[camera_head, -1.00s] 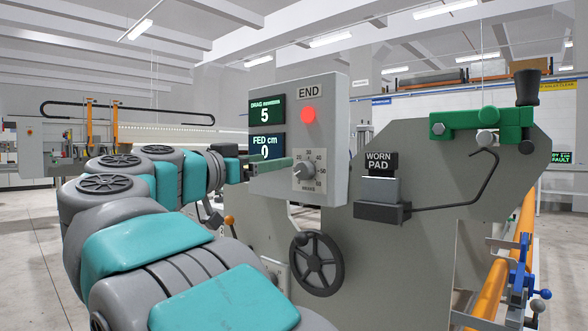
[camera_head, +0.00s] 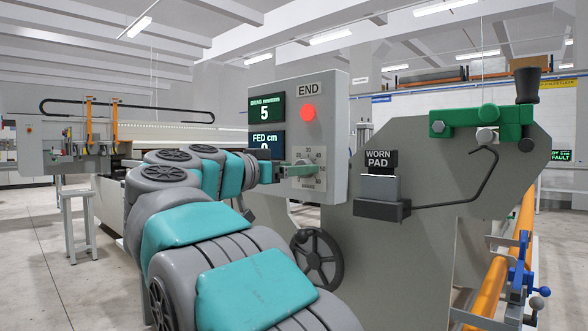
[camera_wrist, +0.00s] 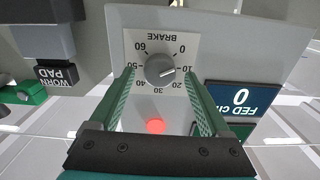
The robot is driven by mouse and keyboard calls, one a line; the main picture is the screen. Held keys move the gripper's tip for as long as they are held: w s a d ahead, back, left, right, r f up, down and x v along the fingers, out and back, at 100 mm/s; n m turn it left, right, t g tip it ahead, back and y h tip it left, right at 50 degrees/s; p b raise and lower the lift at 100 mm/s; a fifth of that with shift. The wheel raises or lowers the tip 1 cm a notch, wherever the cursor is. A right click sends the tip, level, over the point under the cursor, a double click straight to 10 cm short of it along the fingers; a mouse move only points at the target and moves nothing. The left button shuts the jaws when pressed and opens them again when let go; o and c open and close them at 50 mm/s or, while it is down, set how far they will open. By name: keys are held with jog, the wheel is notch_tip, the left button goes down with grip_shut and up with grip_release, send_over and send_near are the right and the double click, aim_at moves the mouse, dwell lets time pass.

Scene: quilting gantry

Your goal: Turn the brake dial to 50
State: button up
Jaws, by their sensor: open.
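The brake dial (camera_wrist: 160,69) is a round grey knob on a white scale plate marked 0 to 60. It appears upside down in the wrist view, its light pointer mark aimed near 10. My gripper (camera_wrist: 159,76) is open, one green finger on each side of the dial, with gaps visible; I cannot tell whether the tips touch it. In the head view my gripper (camera_head: 298,169) is in front of the dial and hides much of it. The control box (camera_head: 335,140) carries a DRAG display (camera_head: 266,108) reading 5.
A red END button (camera_head: 308,112) sits above the dial, and a FED cm display (camera_head: 267,142) reads 0 in the wrist view. A black handwheel (camera_head: 317,259) is below. A WORN PAD holder (camera_head: 381,185) and bent rod stand to the right.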

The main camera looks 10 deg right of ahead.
grip_shut()
dwell(0.6)
